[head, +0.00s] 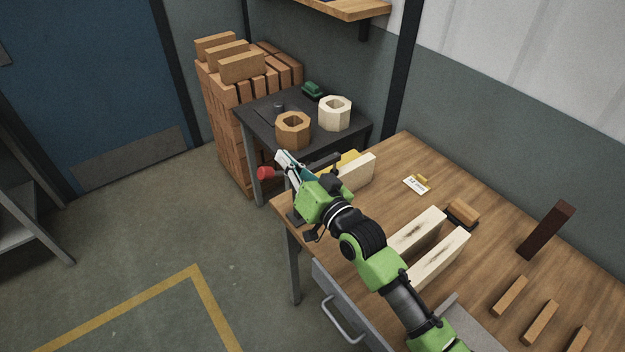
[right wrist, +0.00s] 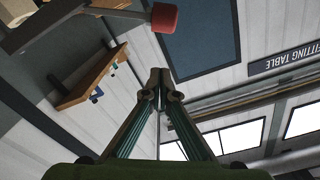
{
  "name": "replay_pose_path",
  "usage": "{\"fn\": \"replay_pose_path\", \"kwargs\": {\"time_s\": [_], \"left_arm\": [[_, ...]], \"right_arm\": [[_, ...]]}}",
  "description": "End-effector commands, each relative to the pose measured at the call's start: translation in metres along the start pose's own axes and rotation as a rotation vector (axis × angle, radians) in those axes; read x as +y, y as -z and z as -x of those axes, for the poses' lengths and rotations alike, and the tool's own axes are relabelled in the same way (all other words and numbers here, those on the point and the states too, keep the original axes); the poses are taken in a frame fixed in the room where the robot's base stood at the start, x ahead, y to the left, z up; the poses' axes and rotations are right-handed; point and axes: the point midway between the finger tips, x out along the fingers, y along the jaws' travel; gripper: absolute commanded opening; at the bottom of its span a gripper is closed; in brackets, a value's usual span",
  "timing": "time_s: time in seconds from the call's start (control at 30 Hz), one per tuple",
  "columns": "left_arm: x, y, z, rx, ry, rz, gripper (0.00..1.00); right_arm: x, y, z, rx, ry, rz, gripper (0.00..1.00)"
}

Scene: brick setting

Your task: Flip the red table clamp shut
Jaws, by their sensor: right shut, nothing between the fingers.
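The red table clamp shows its red grip (head: 267,173) at the far left corner of the wooden workbench, out past the bench edge. In the right wrist view the red grip (right wrist: 165,19) is at the top, on the end of a dark grey bar (right wrist: 60,24). My right gripper (head: 283,158) is beside the red grip, above the bench corner. Its fingertips are together and empty in the right wrist view (right wrist: 160,84), apart from the grip. My arm hides much of the clamp's body. My left gripper is out of view.
Pale wooden boards (head: 418,232) and a brush (head: 463,212) lie on the workbench (head: 385,195). A dark side table (head: 262,122) holds a brown ring (head: 293,144) and a cream ring (head: 335,127). Bricks (head: 222,92) are stacked behind.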

Motion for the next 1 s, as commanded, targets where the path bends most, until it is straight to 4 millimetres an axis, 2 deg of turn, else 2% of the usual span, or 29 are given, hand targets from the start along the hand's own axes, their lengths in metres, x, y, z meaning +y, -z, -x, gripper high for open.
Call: {"fn": "replay_pose_path", "kwargs": {"time_s": [0.03,0.2,0.4,0.5,0.7,1.0], "left_arm": [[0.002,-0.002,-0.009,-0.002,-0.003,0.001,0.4],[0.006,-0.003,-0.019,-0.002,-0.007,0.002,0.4],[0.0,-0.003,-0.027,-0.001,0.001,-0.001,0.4],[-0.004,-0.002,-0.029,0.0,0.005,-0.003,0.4],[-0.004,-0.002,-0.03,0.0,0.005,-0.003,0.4],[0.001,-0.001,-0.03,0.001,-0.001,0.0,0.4]], "right_arm": [[0.005,-0.011,0.014,-0.007,-0.004,-0.001,0.0],[0.004,-0.009,0.048,-0.004,-0.002,0.0,0.0],[0.003,-0.008,0.08,-0.004,-0.002,0.0,0.0],[0.004,-0.007,0.09,-0.004,-0.003,-0.001,0.0],[0.002,-0.006,0.097,-0.004,-0.002,-0.001,0.0],[0.002,-0.005,0.097,-0.003,-0.002,-0.001,0.0]]}}
